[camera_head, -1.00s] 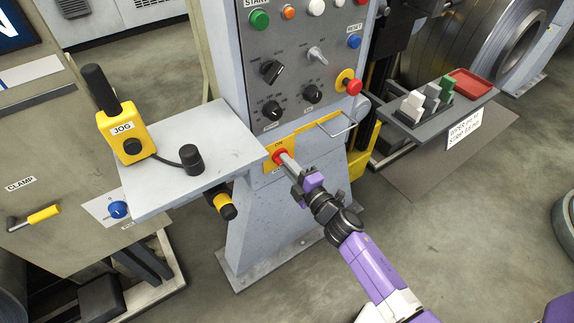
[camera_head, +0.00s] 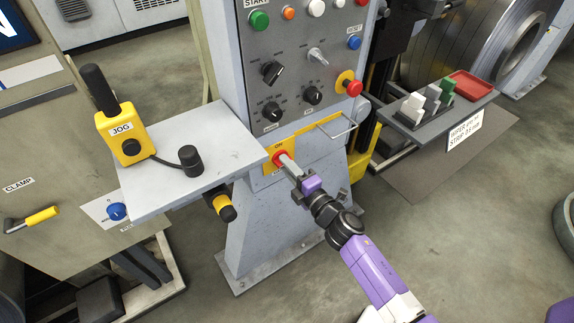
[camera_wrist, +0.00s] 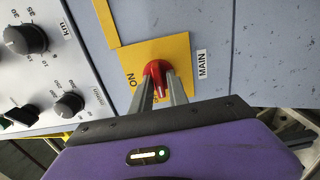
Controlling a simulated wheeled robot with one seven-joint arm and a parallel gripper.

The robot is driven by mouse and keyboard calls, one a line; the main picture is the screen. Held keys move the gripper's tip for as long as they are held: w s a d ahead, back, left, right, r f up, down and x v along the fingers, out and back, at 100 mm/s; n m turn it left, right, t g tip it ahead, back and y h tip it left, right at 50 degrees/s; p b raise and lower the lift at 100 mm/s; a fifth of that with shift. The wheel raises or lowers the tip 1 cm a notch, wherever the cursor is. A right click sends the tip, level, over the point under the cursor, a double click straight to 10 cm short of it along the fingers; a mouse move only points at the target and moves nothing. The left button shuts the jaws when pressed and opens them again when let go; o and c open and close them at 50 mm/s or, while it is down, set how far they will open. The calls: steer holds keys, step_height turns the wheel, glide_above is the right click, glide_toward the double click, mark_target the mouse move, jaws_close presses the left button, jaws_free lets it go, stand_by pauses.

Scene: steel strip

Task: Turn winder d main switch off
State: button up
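The main switch is a red knob (camera_wrist: 154,69) on a yellow plate (camera_wrist: 178,46) with an "ON" label on one side and a "MAIN" label (camera_wrist: 202,64) on the other. In the head view the knob (camera_head: 279,158) is at the bottom of the grey panel, partly hidden by my fingers. My gripper (camera_head: 289,166) reaches it from the lower right. In the wrist view my gripper (camera_wrist: 160,84) has one finger on each side of the knob's raised grip, close against it, and looks shut on it. The knob's exact pointing direction is unclear.
A grey shelf (camera_head: 225,150) with a yellow JOG box (camera_head: 124,134) juts out left of the switch. A yellow-and-black handle (camera_head: 220,206) hangs below it. A red emergency button (camera_head: 353,88) and dark knobs sit above. A wire handle (camera_head: 345,130) is to the right.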

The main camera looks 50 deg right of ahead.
steer(key=shift+o, duration=0.6)
steer(key=b+v, duration=0.1)
steer(key=v, duration=0.6)
steer(key=shift+s+b, duration=0.3)
steer(key=shift+s, duration=0.1)
steer(key=shift+a+r, duration=0.1)
steer(key=shift+a, duration=0.05)
steer(key=s+a+r+m+g+y+p, duration=0.1)
steer(key=s+a+r+m+y+p, duration=0.1)
steer(key=s+a+r+m, duration=0.5)
steer(key=s+a+r+m+g+y+p, duration=0.1)
steer(key=s+a+r+m+y+p, duration=0.2)
steer(key=s+a+r+m, duration=0.5)
steer(key=s+a+p, duration=0.1)
steer(key=s+a, duration=0.4)
steer(key=s, duration=0.4)
steer(key=shift+s+a+r+g, duration=0.2)
steer(key=shift+a+r+g, duration=0.05)
steer(key=shift+r+g, duration=0.05)
